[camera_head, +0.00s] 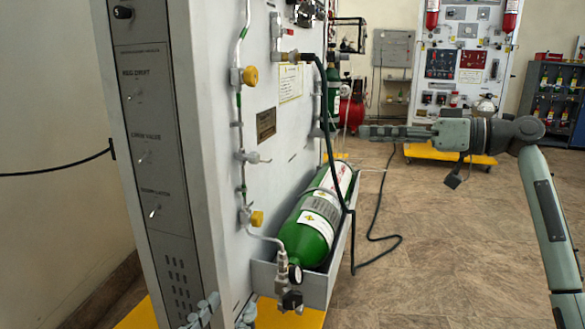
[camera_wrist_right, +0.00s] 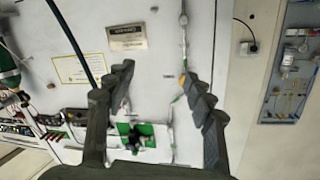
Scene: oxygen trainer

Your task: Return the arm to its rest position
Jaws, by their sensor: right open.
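My right arm comes in from the right in the head view. Its gripper (camera_head: 364,132) points left, level in the air beside the trainer panel (camera_head: 217,60). In the right wrist view its two dark fingers (camera_wrist_right: 160,85) stand wide apart with nothing between them, facing the white panel. My left gripper (camera_head: 228,312) shows only as fingertips at the bottom edge, low in front of the panel. Its two fingertips are apart and nothing shows between them. The rest of the left arm is out of view.
A green oxygen cylinder (camera_head: 309,232) lies in a grey tray (camera_head: 318,287) along the panel. A dark hose (camera_head: 326,100) hangs down and trails over the floor. Yellow valve knobs (camera_head: 250,76) stick out of the panel. The tiled floor (camera_head: 450,240) at the right is clear.

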